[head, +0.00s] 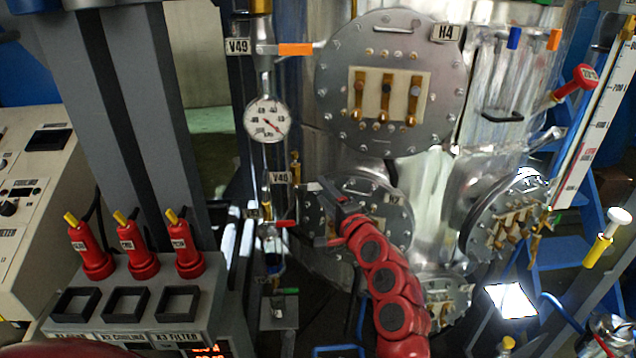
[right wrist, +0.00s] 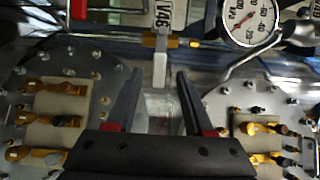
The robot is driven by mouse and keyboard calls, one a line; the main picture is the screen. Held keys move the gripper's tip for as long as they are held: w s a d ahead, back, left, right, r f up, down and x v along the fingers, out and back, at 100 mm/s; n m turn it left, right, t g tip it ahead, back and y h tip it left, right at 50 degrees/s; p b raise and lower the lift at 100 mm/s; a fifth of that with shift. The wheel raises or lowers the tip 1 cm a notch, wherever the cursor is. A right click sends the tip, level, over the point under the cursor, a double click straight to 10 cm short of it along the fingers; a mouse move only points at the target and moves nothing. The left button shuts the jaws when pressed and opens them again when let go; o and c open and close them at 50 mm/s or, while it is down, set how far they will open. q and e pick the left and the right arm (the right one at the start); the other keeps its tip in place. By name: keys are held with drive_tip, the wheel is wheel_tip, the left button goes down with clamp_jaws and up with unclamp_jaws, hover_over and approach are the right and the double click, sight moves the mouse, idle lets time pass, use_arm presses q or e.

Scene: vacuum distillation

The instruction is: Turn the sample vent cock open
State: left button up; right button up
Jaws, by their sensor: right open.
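A tag reading V46 (right wrist: 165,12) hangs at the top of the right wrist view. Below it a brass valve body (right wrist: 180,41) carries a pale, straight handle (right wrist: 160,68). In the head view a similar tag (head: 280,178) hangs on the vertical pipe left of my right gripper (head: 322,210). No label here reads sample vent, so I cannot tell for sure that this is the cock. My right gripper (right wrist: 157,80) is open, its dark fingers apart, with the pale handle in line with the gap between them. I cannot tell whether they touch it. My left gripper is not in view.
A round gauge (head: 267,120) sits on the pipe above, near the orange-handled V49 valve (head: 295,49). A red lever (head: 284,223) is just below the tag. Bolted flanges (head: 388,82) cover the metal vessel. Red-bodied switches (head: 138,247) stand on a grey console at left.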

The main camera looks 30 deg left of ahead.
sight(319, 188)
drive_tip(key=shift+x, duration=1.85)
clamp_jaws()
drive_tip(key=shift+f, duration=0.1)
